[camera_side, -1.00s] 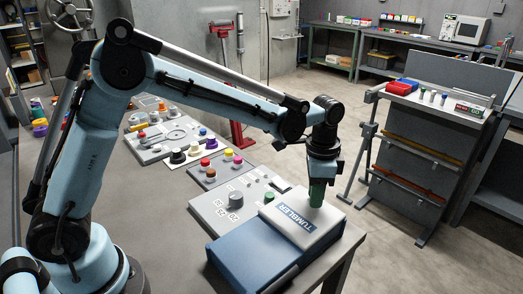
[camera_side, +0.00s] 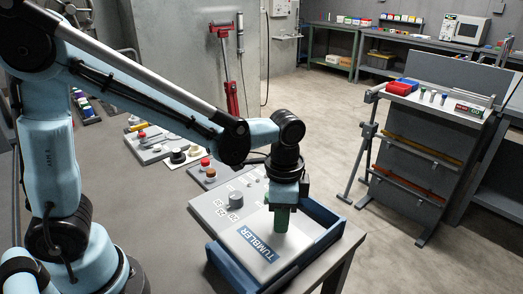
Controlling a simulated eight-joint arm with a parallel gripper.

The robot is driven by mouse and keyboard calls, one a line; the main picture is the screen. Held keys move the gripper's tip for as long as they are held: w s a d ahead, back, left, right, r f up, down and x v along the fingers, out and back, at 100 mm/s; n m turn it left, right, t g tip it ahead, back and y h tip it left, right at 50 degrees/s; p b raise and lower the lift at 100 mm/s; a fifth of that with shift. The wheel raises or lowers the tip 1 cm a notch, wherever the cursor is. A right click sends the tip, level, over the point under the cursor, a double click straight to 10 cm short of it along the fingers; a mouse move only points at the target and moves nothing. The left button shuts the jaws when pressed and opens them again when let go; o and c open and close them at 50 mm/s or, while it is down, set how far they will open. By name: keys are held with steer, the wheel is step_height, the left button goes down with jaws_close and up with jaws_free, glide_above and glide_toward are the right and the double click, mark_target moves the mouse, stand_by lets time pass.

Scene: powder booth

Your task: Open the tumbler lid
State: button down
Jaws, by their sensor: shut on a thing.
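The tumbler (camera_side: 322,243) is a blue box at the front right of the bench. The box's blue walls stand exposed at the right, beyond the lid. My gripper (camera_side: 282,207) points straight down over the lid's right part, with a green piece at its lower end. The inside of the box is hard to make out.
A grey panel with a dark knob (camera_side: 236,200) adjoins the tumbler on the left. Panels with coloured buttons (camera_side: 206,163) lie farther back. A grey stand (camera_side: 420,150) with red and blue bins is across the floor.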

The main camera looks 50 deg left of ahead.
steer(key=shift+s, duration=0.75)
steer(key=c, duration=1)
jaws_free()
steer(key=shift+r, duration=0.1)
step_height(320, 180, up, 12)
steer(key=shift+f, duration=0.1)
